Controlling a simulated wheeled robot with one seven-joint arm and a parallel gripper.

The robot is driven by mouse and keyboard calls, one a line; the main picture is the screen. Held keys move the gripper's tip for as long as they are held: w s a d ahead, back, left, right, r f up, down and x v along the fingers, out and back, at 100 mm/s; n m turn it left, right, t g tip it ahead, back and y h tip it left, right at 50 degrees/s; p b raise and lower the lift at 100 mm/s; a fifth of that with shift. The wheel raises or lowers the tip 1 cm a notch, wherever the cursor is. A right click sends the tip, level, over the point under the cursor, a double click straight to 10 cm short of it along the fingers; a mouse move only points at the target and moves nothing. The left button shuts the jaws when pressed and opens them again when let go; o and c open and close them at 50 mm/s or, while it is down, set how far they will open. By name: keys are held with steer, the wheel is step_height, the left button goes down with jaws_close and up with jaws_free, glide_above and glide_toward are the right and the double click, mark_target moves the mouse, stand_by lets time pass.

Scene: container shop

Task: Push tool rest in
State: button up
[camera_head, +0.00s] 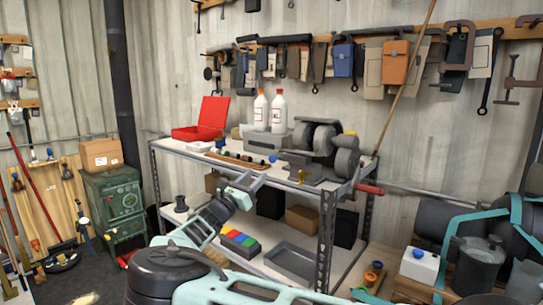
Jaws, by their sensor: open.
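A bench grinder (318,142) with grey wheels stands on the right half of the metal workbench's top shelf. A grey, flat-topped part (299,160) at its front left looks like the tool rest, but at this size I cannot be sure. A small yellow part sits just below it. I cannot tell how far the rest is pulled out. My gripper (259,183) is in front of the top shelf's front edge, left of and lower than the grinder. It is open, its fingers small in view, and it appears apart from the grinder and the rest.
The workbench (210,158) also carries an open red case (206,118), two white bottles (270,111) and small tools along its front. A red handle (369,189) juts out at its right corner. A grey tray (291,263) lies on the lower shelf.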

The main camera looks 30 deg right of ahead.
mark_target(279, 155)
steer(key=p+x, duration=0.3)
steer(key=x, duration=0.7)
steer(key=shift+d, duration=0.15)
jaws_close()
steer(key=d, duration=0.1)
steer(key=w+d+b, duration=0.1)
steer(key=d, duration=0.1)
steer(key=shift+d+f, duration=0.1)
steer(key=shift+f, duration=0.05)
steer(key=shift+r, duration=0.2)
